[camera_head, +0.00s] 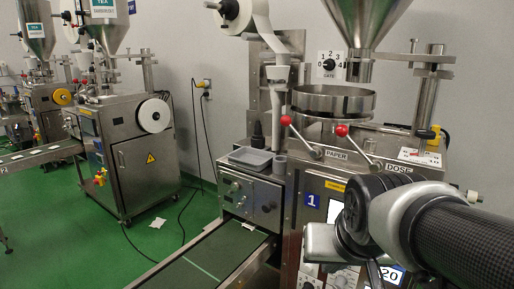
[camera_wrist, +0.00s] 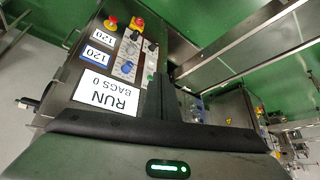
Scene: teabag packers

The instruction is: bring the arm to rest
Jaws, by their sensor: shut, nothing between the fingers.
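My arm (camera_head: 455,240) reaches in from the right edge of the head view, in front of the machine numbered 1. Its dark joint (camera_head: 365,205) is close to the machine's front in the picture; I cannot tell the gap. My gripper (camera_wrist: 160,88) shows in the wrist view as dark fingers, shut and empty. It is not clearly seen in the head view. Beside it in the wrist view is a control panel with a screen (camera_wrist: 106,95) reading RUN, BAGS 0, upside down.
The panel carries knobs, 120 labels and a red button (camera_wrist: 111,22). In the head view, red-knobbed levers (camera_head: 341,131) stick out from the machine. A conveyor (camera_head: 210,258) runs toward the lower left. A second machine (camera_head: 130,150) stands at left. Green floor (camera_head: 150,235) lies between, with a cable.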

